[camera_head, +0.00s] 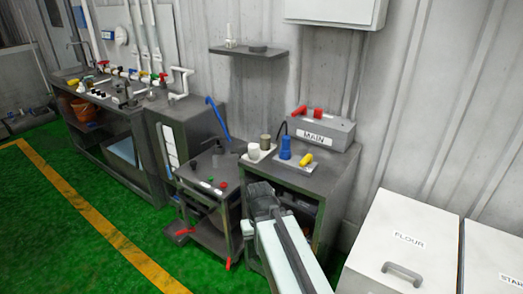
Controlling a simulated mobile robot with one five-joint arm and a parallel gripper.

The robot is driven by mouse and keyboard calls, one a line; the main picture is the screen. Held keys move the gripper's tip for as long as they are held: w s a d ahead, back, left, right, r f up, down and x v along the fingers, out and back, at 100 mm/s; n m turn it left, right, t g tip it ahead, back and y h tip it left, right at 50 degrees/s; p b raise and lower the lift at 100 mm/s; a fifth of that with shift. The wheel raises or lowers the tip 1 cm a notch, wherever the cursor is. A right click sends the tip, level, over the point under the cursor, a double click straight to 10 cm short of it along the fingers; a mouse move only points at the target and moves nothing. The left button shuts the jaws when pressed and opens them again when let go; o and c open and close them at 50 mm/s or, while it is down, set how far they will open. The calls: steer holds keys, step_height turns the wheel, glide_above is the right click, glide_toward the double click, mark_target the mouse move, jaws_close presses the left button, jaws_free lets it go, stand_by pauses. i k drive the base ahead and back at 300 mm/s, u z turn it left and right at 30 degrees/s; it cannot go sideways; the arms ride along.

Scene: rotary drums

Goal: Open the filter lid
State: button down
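My arm reaches in from the bottom edge, and its dark gripper (261,190) is in front of the small grey cabinet (335,185). The fingers are small and dark, and I cannot tell whether they are open or shut. Nothing is clearly held. No part is marked as a filter, so I cannot tell which thing is the filter lid. My arm hides part of the cabinet's front.
A box marked MAIN (322,134) with red levers, a blue cylinder (285,148) and a yellow part stand on the cabinet. A FLOUR bin (405,245) stands at the right. A workbench (110,150) stands at the left. The green floor (60,240) is clear at lower left.

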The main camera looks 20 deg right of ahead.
mark_target(241, 151)
steer(key=z, duration=0.1)
steer(key=i, duration=1)
steer(key=z, duration=0.05)
